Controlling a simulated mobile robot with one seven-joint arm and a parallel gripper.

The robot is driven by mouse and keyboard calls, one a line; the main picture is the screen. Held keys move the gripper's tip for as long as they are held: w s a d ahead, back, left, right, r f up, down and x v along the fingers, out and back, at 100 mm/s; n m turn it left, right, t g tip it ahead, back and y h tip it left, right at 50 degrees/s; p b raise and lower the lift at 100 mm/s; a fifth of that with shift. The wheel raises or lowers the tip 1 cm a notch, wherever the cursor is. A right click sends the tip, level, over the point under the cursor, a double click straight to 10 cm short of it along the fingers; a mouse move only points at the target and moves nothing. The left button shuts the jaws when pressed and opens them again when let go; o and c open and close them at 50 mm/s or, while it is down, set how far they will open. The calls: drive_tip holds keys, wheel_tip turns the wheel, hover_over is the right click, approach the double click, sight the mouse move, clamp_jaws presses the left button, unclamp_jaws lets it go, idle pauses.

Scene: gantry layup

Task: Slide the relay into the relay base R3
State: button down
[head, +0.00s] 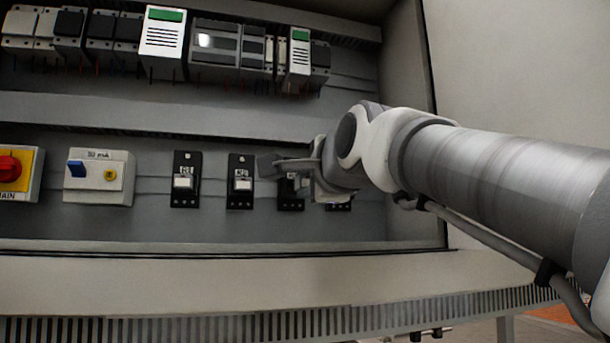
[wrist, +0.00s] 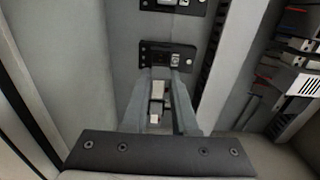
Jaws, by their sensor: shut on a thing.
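My gripper (wrist: 160,76) is shut on the relay (wrist: 157,92), a small pale grey and white block between its two fingers in the wrist view. The fingertips are close to the lower edge of a dark relay base (wrist: 185,60) with a small white label too blurred to read. I cannot tell whether the relay touches the base or is inside it. In the head view the third relay base (head: 291,203), in R3's place in the row, is partly hidden by my gripper, and the relay cannot be made out there.
Relay bases R1 (head: 185,194) and R2 (head: 240,197) hold white-fronted relays. Another base (head: 340,206) is mostly hidden behind my arm. A white switch unit (head: 98,190) and a red-yellow main switch (head: 12,170) stand left. Terminal modules (head: 163,38) fill the upper rail. The cabinet's right wall is near my arm.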

sight(299, 186)
drive_tip(key=shift+p+x, duration=0.4)
drive_tip(key=shift+x, duration=0.9)
drive_tip(key=shift+p+x, duration=0.5)
drive_tip(key=shift+x, duration=0.25)
idle(0.7)
drive_tip(key=c, duration=0.6)
unclamp_jaws()
drive_tip(key=shift+w, duration=0.1)
drive_tip(key=b+v, duration=0.5)
drive_tip(key=v, duration=1.2)
drive_tip(key=shift+s, duration=0.25)
drive_tip(key=shift+c, duration=0.2)
